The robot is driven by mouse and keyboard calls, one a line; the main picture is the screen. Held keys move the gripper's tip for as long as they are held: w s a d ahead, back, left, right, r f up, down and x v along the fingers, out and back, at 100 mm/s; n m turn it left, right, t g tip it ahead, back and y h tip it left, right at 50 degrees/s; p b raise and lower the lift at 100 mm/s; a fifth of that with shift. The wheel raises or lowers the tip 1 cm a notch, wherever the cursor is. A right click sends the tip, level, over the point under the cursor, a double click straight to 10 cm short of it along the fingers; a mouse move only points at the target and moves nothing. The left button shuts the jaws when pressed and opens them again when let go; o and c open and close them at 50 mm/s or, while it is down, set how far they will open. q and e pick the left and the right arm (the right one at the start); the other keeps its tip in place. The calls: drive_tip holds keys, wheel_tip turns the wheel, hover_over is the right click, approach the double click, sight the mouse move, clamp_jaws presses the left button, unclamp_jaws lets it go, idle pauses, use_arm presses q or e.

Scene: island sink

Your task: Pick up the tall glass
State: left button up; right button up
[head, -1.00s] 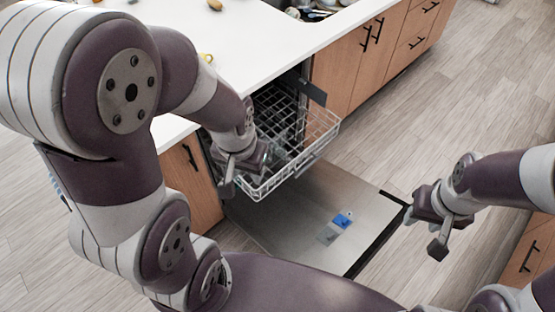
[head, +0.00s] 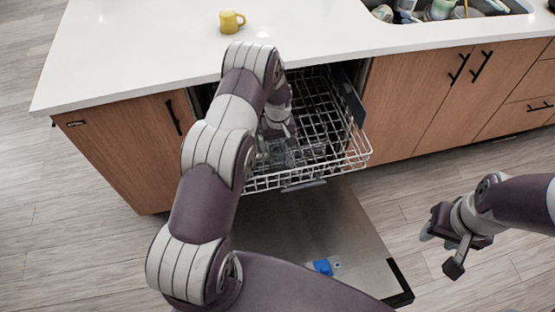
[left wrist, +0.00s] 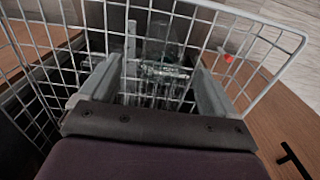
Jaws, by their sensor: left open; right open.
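Clear glassware (left wrist: 165,50) stands in the dishwasher rack in the left wrist view, beyond and between my open left fingers. It is see-through, and I cannot tell how many glasses there are or which is the tall one. Faint clear glass (head: 292,154) also shows in the rack in the head view. My left gripper (left wrist: 165,72) is open over the rack; in the head view it is partly hidden behind my left arm. I cannot tell whether it touches the glass. My right gripper (head: 440,250) is open and empty, out over the floor at the right.
The wire rack (head: 335,140) is pulled out, its side wires close around my left gripper. The dishwasher door (head: 285,225) is folded down, with a blue item (head: 323,266) on it. The white counter (head: 130,60) overhangs behind and holds a yellow mug (head: 231,21). The sink (head: 450,12) holds several dishes.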

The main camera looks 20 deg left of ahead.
use_arm(q)
drive_tip(key=shift+w+f, duration=0.15)
drive_tip(key=shift+f, duration=0.55)
drive_tip(key=f, duration=0.5)
drive_tip(key=shift+s, duration=0.3)
drive_tip(key=shift+w+f, duration=0.1)
drive_tip(key=shift+f, duration=0.2)
drive_tip(key=shift+r, duration=0.1)
drive_tip(key=c, duration=1.3)
